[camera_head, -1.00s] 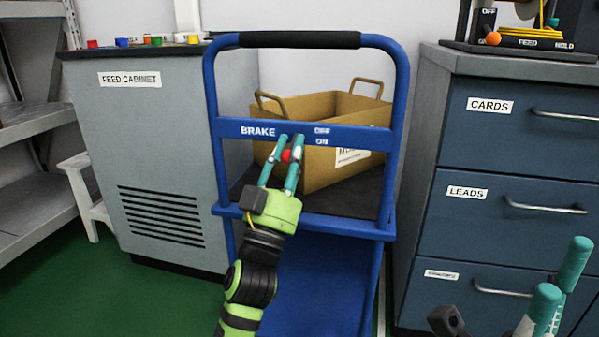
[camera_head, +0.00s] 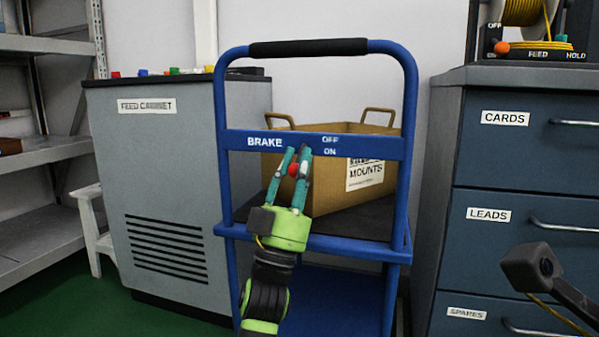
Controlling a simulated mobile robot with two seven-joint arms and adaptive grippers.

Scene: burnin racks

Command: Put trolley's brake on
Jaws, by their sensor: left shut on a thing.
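The blue trolley (camera_head: 232,190) stands in the middle, with a black handle grip (camera_head: 308,47) on top. Its crossbar (camera_head: 375,147) carries the words BRAKE, OFF and ON, OFF above ON. The red brake knob (camera_head: 293,170) shows just below the crossbar, below and left of ON. My left gripper (camera_head: 298,151), with teal fingers, is shut on the brake knob from the front. The fingers partly hide the knob and any lever behind it. Of my right arm, only a dark wrist camera part shows at the lower right; its fingers are out of view.
A box labelled MOUNTS (camera_head: 338,190) sits on the trolley's upper shelf. A grey feed cabinet (camera_head: 165,195) stands close on the left, and a blue drawer cabinet (camera_head: 490,180) on the right. A cable reel (camera_head: 530,12) stands on the latter. Green floor shows at lower left.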

